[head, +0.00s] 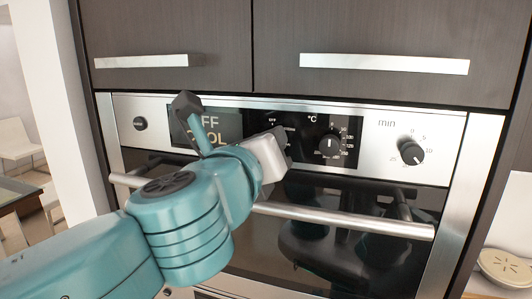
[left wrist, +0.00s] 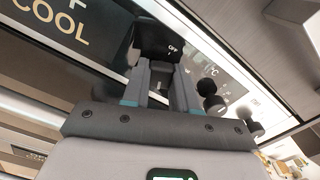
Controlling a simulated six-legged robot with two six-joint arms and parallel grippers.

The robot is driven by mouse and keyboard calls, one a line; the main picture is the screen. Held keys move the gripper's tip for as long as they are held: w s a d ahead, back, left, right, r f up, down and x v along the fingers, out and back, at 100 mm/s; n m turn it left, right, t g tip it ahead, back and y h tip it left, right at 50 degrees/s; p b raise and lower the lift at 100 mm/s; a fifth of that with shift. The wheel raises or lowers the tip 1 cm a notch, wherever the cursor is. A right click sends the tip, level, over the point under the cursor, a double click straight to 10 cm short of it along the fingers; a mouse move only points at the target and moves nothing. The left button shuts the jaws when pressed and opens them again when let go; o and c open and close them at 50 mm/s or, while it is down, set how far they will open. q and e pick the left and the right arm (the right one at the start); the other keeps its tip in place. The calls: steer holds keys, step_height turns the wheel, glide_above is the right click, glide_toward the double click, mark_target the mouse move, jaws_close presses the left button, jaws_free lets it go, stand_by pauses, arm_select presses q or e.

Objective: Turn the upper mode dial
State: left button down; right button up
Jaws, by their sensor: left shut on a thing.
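The upper oven's control panel (head: 358,125) runs across the head view below the drawers. The mode dial's place is beside the display (head: 207,127), which reads OFF and COOL; the display also shows in the left wrist view (left wrist: 52,30). My left gripper (head: 284,152) is at that place on the panel, shut on the mode dial. The dial itself is hidden by my gripper in the head view. In the left wrist view my left gripper (left wrist: 160,45) reaches the panel beside a small OFF mark, and its tips cover the dial. My right gripper is not in view.
Right of my gripper are the temperature dial (head: 329,146) and the minute timer dial (head: 410,153). A round button (head: 139,123) is at the panel's left. The oven door handle (head: 345,219) runs below, and drawer handles (head: 384,63) jut out above.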

arm_select(q)
steer(key=shift+d+f+n+b, duration=0.1)
steer(key=shift+n+b, duration=3.15)
steer(key=shift+n, duration=4.5)
steer(key=shift+f+n+b, duration=0.1)
steer(key=shift+n+b, duration=3.1)
steer(key=shift+n, duration=4.55)
steer(key=c, duration=0.9)
jaws_free()
steer(key=shift+s+r, duration=0.1)
steer(key=shift+r, duration=0.05)
